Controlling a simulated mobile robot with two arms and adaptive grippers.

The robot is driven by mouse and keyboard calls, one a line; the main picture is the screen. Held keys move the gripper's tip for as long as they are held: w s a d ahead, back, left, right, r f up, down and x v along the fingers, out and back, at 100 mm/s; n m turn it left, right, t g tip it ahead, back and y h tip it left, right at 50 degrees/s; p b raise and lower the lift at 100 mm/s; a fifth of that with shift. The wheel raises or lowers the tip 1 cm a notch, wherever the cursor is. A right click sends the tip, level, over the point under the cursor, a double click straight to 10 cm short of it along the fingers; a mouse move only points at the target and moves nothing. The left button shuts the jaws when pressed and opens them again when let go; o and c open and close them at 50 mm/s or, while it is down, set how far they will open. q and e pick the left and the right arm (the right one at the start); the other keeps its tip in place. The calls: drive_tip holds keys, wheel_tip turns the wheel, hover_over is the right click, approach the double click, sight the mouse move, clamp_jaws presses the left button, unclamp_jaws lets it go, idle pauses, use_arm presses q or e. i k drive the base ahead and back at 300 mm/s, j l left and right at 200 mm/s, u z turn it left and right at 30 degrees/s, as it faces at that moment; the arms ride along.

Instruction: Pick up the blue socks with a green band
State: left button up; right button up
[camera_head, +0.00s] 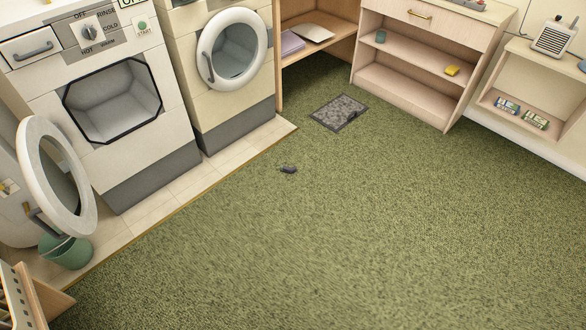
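A small dark, slightly purplish thing (288,169) lies on the green carpet in front of the dryer-like second machine. It is too small to tell whether it is the socks, and I see no green band on it. Two small bundles, one bluish (507,105) and one greenish (535,120), lie in the low shelf at the right. I cannot tell what they are. Neither of my grippers shows in this view.
A washer (185,170) stands at left with its round door (85,205) swung open; a second machine (225,105) has its door shut. A green bin (66,254) stands below the open door. A floor grate (339,112) and shelves (410,85) are behind.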

sight(284, 167)
drive_tip(key=j+u, duration=0.1)
drive_tip(key=u, duration=0.2)
drive_tip(key=i+l+u, duration=0.8)
drive_tip(key=l+u, duration=0.15)
drive_tip(key=l, duration=0.1)
